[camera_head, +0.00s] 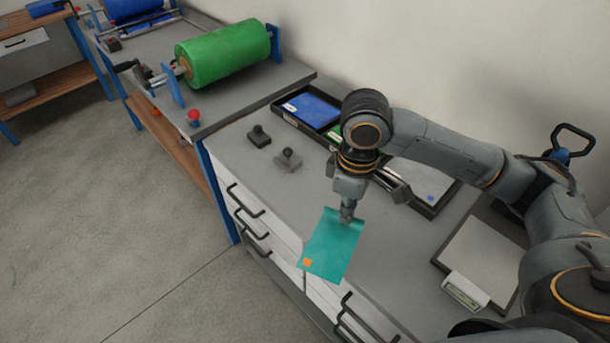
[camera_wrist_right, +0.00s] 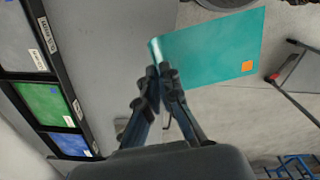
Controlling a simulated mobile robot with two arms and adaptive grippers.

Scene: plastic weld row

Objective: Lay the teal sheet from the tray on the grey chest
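The teal sheet (camera_head: 333,250), with an orange square near one corner, hangs from my right gripper (camera_head: 347,214) by its edge. In the right wrist view the sheet (camera_wrist_right: 210,50) extends outward from the closed fingertips (camera_wrist_right: 162,71). In the head view it appears across the front edge of the grey chest's top (camera_head: 395,255), above its drawers; its height is hard to tell. The black tray (camera_head: 300,127) lies along the back of the chest with blue, green and grey sheets in it. The tray also shows in the wrist view (camera_wrist_right: 66,80). My left gripper is out of view.
Two small dark knobbed pieces (camera_head: 288,160) stand on the left of the chest top. A flat pale plate with a display (camera_head: 465,291) sits at the right. A bench with a green roll (camera_head: 222,55) adjoins at the left. The chest top's front middle is clear.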

